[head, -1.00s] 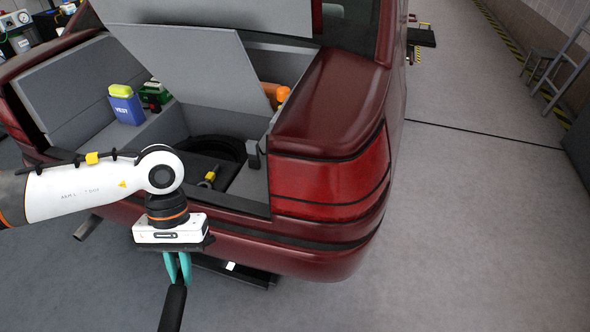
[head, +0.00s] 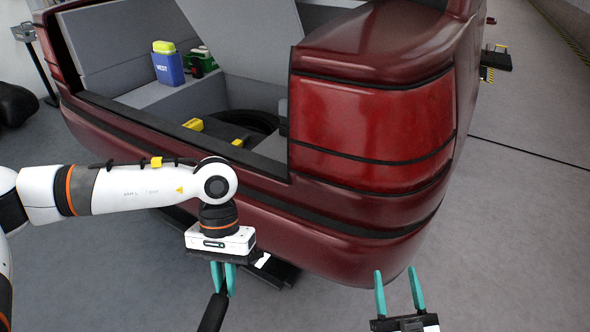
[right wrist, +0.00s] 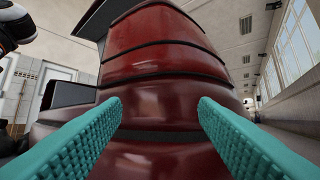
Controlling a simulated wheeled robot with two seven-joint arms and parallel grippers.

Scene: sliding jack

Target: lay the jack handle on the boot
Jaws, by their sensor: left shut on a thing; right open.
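My left gripper (head: 222,279) points down behind the car's rear bumper, its teal fingers shut on the black jack handle (head: 213,314). The handle runs down out of the bottom of the head view, so its far end is hidden. The boot (head: 235,101) of the dark red car is open, with a raised grey floor panel and a well beneath it. My right gripper (head: 400,291) is open and empty at the lower right, close to the bumper corner. In the right wrist view its two teal fingers (right wrist: 160,125) stand wide apart with the red car body beyond.
A dark item with yellow parts (head: 215,132) lies in the well. The bumper (head: 330,240) stands between my arms and the boot. The floor at right is clear.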

